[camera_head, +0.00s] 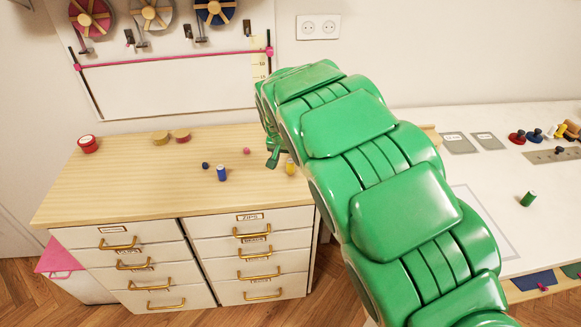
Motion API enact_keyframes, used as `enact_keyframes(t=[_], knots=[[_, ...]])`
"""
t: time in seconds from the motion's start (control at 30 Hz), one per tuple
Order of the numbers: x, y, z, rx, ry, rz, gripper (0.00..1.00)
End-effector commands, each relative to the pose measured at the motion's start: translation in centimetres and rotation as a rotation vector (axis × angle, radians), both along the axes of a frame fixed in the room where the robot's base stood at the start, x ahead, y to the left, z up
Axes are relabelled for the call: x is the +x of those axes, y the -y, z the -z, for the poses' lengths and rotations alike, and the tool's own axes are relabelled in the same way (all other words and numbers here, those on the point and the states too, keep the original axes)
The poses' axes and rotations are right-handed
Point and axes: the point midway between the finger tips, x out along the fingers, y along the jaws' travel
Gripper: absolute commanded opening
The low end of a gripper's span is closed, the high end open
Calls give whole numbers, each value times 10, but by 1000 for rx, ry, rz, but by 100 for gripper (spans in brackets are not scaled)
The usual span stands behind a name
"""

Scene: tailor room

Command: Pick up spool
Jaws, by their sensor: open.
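A blue spool (222,173) stands upright on the wooden top (130,175) of the drawer cabinet. A yellow spool (290,166) stands near the cabinet's right edge, close to my green arm. A green spool (528,198) is on the white table (462,118) at the right. My gripper (273,158) is open above the cabinet top, between the blue and yellow spools in the picture. It is small and partly hidden behind my arm. I see nothing held in it.
A small dark blue object (205,165) and a small pink one (247,151) lie near the blue spool. The cabinet top's front left is clear. My arm hides its right side.

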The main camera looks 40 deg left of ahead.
Motion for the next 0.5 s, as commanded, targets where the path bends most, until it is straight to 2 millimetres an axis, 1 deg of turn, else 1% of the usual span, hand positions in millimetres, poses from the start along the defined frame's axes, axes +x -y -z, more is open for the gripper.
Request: enact_keyframes(t=[0.1,0.27,0.37,0.5], knots=[[4,-1,9,0,0,0,56],[6,-2,15,0,1,0,56],[9,-1,23,0,0,0,56],[15,-1,40,-2,-2,1,56]])
